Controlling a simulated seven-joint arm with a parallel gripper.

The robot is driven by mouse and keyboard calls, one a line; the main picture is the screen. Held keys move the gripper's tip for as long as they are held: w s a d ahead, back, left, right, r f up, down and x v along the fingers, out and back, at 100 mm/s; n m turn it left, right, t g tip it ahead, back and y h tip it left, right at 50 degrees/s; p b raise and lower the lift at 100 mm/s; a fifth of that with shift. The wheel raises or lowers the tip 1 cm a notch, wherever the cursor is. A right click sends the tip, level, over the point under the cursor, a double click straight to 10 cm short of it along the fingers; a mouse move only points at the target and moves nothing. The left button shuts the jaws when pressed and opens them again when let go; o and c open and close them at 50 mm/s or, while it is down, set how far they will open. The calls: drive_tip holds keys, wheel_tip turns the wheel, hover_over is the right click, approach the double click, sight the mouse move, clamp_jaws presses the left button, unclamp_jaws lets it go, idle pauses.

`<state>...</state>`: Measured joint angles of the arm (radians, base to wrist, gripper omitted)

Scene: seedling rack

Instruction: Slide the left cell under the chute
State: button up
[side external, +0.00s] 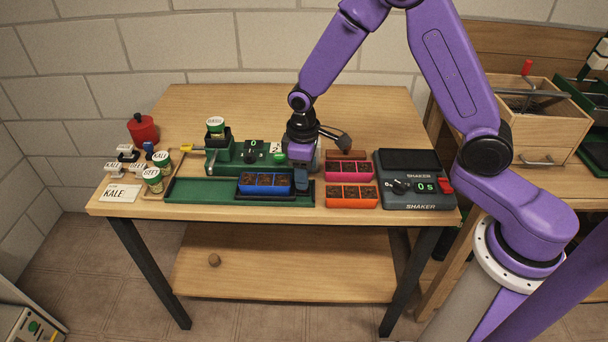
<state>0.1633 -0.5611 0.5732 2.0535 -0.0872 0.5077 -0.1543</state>
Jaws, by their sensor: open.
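A blue tray (265,191) with three soil-filled cells sits toward the right part of a long green track (205,191). Its left cell (248,180) is the one nearest the bare left stretch of track. A green seeder (222,158) with a jar (215,124) on top and a small display stands behind the track. The chute's outlet cannot be made out. My gripper (302,183) is open and low at the tray's right end. I cannot tell whether it touches the tray; the fingers partly hide that end.
A pink tray (350,179) and an orange tray (352,202) lie right of the track, beside a dark shaker (415,187). Labelled jars (154,180), a KALE card (119,193) and a red container (143,129) stand at the left. The table's back is mostly clear.

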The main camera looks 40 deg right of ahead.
sight(266, 179)
drive_tip(key=shift+f, duration=0.75)
drive_tip(key=shift+c, duration=0.3)
clamp_jaws()
drive_tip(key=w+a, duration=0.6)
drive_tip(key=shift+w+a, duration=0.2)
drive_tip(key=shift+o, duration=0.3)
unclamp_jaws()
drive_tip(key=shift+r, duration=0.1)
wheel_tip(266, 179, up, 17)
drive_tip(key=shift+s+a+r, duration=0.15)
drive_tip(key=shift+s+a, duration=0.1)
drive_tip(key=shift+a, duration=0.05)
